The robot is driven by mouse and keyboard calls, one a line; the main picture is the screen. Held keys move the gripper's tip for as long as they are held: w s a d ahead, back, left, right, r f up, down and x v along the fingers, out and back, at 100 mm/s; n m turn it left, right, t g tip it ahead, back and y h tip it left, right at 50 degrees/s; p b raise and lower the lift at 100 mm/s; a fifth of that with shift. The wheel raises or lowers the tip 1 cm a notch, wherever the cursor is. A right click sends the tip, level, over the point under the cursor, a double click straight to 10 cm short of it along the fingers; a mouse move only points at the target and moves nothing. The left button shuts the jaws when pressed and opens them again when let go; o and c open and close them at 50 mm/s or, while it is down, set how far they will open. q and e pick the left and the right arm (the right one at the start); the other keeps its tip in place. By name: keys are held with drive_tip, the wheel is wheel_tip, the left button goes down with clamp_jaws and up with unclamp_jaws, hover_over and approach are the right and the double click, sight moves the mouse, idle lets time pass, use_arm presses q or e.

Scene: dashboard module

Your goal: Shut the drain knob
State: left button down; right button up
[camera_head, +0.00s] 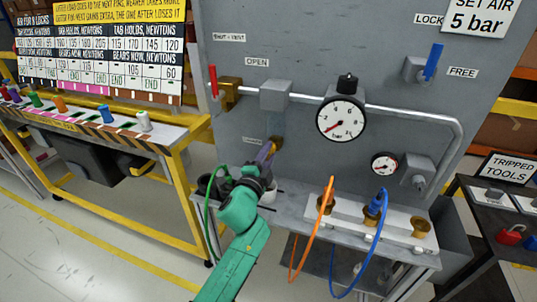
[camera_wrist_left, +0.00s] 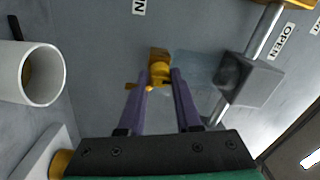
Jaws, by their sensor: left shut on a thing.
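The brass drain knob (camera_head: 278,142) sits low on the grey panel, below the regulator block. It also shows in the left wrist view (camera_wrist_left: 159,68), with a small brass handle sticking out between my fingers. My left gripper (camera_head: 268,152) reaches up to it from below. In the left wrist view its two purple fingers (camera_wrist_left: 162,82) stand on either side of the knob and are shut on it. The fingers partly hide the knob in the head view. My right gripper is not in view.
A red lever (camera_head: 213,82) and a blue lever (camera_head: 433,62) stick out of the panel above. A pressure gauge (camera_head: 341,119) sits on the pipe. Orange (camera_head: 311,232) and blue (camera_head: 381,235) hoses loop over the bench at right. A white pipe end (camera_wrist_left: 45,72) is close beside the gripper.

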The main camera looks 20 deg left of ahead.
use_arm(q)
drive_tip(key=c, duration=0.6)
unclamp_jaws()
drive_tip(key=shift+f, duration=0.1)
drive_tip(key=s+b, duration=0.2)
drive_tip(key=s, duration=1.2)
drive_tip(key=shift+s+a+f, duration=0.3)
drive_tip(key=shift+a, duration=0.15)
